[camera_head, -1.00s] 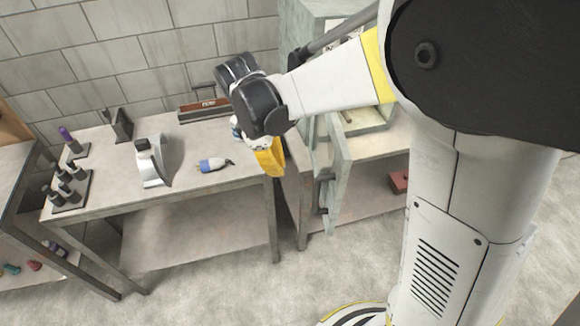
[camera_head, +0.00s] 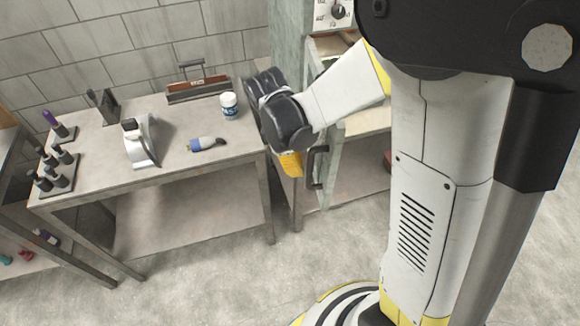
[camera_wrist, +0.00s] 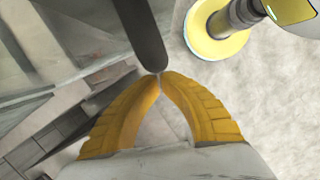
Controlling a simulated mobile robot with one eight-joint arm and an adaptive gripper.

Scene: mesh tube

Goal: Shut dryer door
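The dryer (camera_head: 288,35) is a pale green cabinet on a stand, with a dial (camera_head: 340,12) on its front, partly hidden by my arm. Its door (camera_head: 334,158) stands open toward the viewer, with a dark bar handle (camera_head: 316,168) on its left face. My gripper (camera_head: 290,163) has yellow fingers and is just left of the handle, pointing down. In the wrist view, the fingertips (camera_wrist: 159,76) meet, with nothing visible between them. A dark bar (camera_wrist: 145,38), seemingly the handle, ends at the tips; I cannot tell whether they touch.
A workbench (camera_head: 180,165) stands left of the dryer. On it are a white jar (camera_head: 229,105), a blue-and-white tool (camera_head: 207,144), a toolbox (camera_head: 198,88), a white curved stand (camera_head: 140,145) and a rack of dark bottles (camera_head: 60,172). The floor (camera_head: 215,290) in front is clear.

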